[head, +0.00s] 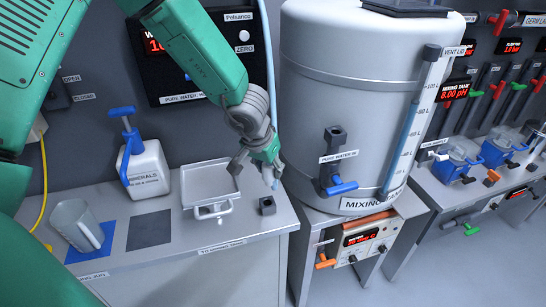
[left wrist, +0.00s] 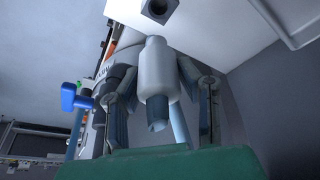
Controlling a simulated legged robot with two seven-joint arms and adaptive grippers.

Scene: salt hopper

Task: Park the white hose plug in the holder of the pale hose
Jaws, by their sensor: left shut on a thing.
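My left gripper (head: 260,165) reaches in from the upper left and is shut on the white hose plug. The plug (left wrist: 157,72) shows as a white cylinder between the two fingers in the left wrist view; in the head view the gripper mostly hides it. The pale blue hose (head: 270,75) comes down from above to the gripper. The holder (head: 267,206), a small dark square block with a hole, stands on the bench just below the gripper. In the left wrist view the holder (left wrist: 160,8) is at the top edge, apart from the plug.
A square metal tray (head: 208,181) with a front handle is left of the holder. A white minerals jug (head: 148,170) and a grey cup (head: 77,225) stand farther left. The mixing tank (head: 345,100), with a blue-handled valve (head: 339,187), stands close on the right.

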